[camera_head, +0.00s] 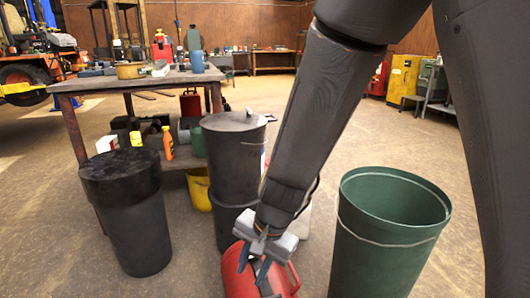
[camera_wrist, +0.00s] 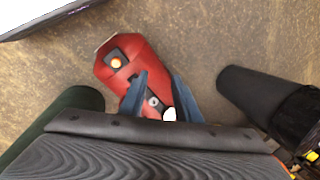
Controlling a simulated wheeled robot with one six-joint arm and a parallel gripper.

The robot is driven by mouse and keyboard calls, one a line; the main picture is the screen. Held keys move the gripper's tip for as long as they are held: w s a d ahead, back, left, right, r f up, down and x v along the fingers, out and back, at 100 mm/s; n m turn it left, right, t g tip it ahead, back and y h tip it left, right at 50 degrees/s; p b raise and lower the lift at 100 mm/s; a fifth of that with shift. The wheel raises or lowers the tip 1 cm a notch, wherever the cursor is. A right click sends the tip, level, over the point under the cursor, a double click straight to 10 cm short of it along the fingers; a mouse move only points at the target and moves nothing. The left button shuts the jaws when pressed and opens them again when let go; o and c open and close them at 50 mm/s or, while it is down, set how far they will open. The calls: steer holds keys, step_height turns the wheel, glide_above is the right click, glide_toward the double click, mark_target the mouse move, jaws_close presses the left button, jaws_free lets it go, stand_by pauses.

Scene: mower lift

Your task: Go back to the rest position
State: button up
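My gripper (camera_head: 254,272) hangs low over a red can (camera_head: 281,278) on the floor, between the green bin and the black bins. In the wrist view my gripper (camera_wrist: 158,92) has its two fingers spread apart. The red can (camera_wrist: 138,62) shows beyond and between the fingers, with a dark cap area and an orange spot on top. I cannot tell whether the fingers touch the can. Nothing is clearly held.
A green bin (camera_head: 386,232) stands close on the right. Black bins (camera_head: 132,225) and (camera_head: 233,160) stand on the left, before a cluttered workbench (camera_head: 75,85). A yellow bucket (camera_head: 197,190) is under it. Open floor lies behind the green bin.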

steer(key=s+d+r+n+g+h, duration=0.1)
steer(key=s+d+r+n, duration=0.3)
steer(key=s+r+n, duration=0.15)
steer(key=s+d+r+n+h, duration=0.1)
steer(key=s+d+r+n, duration=0.35)
steer(key=s+r, duration=0.2)
steer(key=d+r+m+p, duration=0.2)
steer(key=d+r+p, duration=0.5)
steer(key=p, duration=0.5)
steer(key=s+d+r+m+h+p, duration=0.1)
steer(key=d+r+m+p, duration=0.1)
steer(key=d+r+p, duration=0.4)
step_height(320, 180, up, 4)
steer(key=p, duration=0.6)
steer(key=shift+s+d+r, duration=0.25)
steer(key=shift+d, duration=0.15)
